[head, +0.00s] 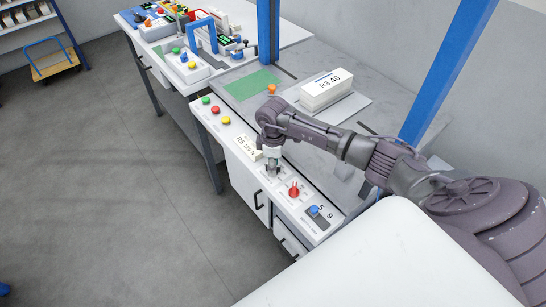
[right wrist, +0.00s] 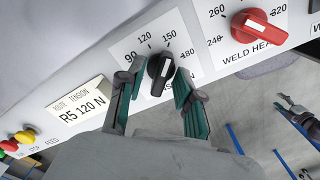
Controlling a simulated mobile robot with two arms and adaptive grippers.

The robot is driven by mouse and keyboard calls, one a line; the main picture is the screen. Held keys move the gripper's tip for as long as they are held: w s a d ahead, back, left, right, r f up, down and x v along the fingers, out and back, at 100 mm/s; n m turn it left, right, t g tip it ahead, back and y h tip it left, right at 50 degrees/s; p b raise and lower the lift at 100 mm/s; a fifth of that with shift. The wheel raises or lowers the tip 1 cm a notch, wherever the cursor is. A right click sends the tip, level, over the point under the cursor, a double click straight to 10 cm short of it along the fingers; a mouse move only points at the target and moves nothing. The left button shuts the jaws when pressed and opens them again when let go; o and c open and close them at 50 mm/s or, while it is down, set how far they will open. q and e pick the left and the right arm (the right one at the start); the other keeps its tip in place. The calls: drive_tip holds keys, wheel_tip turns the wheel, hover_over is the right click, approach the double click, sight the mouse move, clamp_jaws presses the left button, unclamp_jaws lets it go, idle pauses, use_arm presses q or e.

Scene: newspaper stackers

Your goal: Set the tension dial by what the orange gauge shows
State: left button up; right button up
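The tension dial is a black knob (right wrist: 160,68) with a white pointer, on a white panel with a scale from 90 to 180. The pointer leans up between 120 and 150, nearer 150. My right gripper (right wrist: 158,72) is open, one finger on each side of the knob, with visible gaps. In the head view my right gripper (head: 272,168) is over the panel and hides the dial. A small orange thing (head: 271,89) stands behind my wrist; whether it is the gauge, and any reading, I cannot tell. A dark gripper-like shape (right wrist: 300,115) at lower right may be my left gripper.
A red weld heat knob (right wrist: 258,27) is right of the dial. A sign (right wrist: 80,102) reads R5 120 N. Green, red and yellow buttons (head: 215,109) line the panel's far end. A white block (head: 326,89) and blue posts (head: 268,30) stand on the bench.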

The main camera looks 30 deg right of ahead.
wheel_tip(320, 180, up, 12)
idle(0.7)
drive_tip(key=shift+a, duration=0.1)
idle(0.3)
